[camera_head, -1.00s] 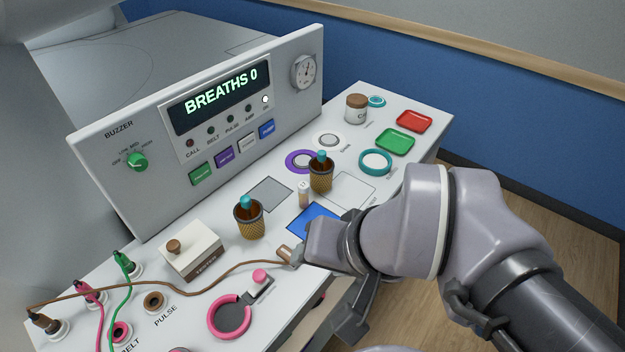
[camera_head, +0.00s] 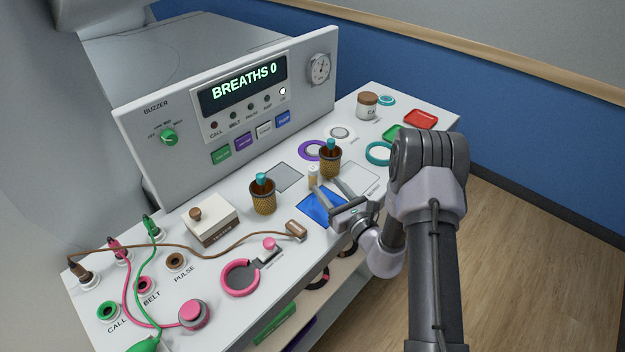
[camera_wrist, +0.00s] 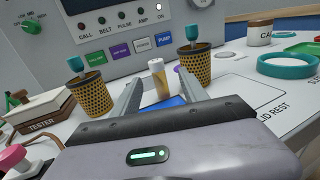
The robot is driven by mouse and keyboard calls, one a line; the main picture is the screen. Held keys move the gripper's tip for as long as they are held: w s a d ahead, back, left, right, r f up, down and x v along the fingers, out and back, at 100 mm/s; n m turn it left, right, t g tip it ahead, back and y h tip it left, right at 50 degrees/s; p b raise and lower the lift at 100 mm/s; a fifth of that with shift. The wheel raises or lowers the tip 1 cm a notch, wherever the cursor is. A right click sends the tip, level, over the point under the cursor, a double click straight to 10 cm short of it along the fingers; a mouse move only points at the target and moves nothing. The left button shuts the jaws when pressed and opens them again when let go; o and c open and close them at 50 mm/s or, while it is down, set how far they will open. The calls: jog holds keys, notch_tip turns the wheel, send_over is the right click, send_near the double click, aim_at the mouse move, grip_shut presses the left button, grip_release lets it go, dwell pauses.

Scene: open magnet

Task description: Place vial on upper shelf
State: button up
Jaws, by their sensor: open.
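Under the counter's front edge a shelf (camera_head: 338,270) shows partly, holding dark round things. The rest of it is hidden.
Two gold mesh cups with teal-topped items, one left (camera_head: 263,198) and one right (camera_head: 330,162), flank the vial closely. A tester box (camera_head: 210,222), a brown cable plug (camera_head: 296,230) and a pink ring (camera_head: 240,278) lie to the left. A teal ring (camera_head: 378,153) is at right.

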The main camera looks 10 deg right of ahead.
aim_at(313, 178)
jog(key=b+x, duration=0.1)
jog(key=x, duration=0.3)
jog(key=b+x, duration=0.1)
jog(key=x, duration=0.3)
jog(key=b+x, duration=0.1)
jog(key=x, duration=0.3)
jog(key=shift+s+a, duration=0.15)
jog(key=shift+a, duration=0.1)
grip_shut()
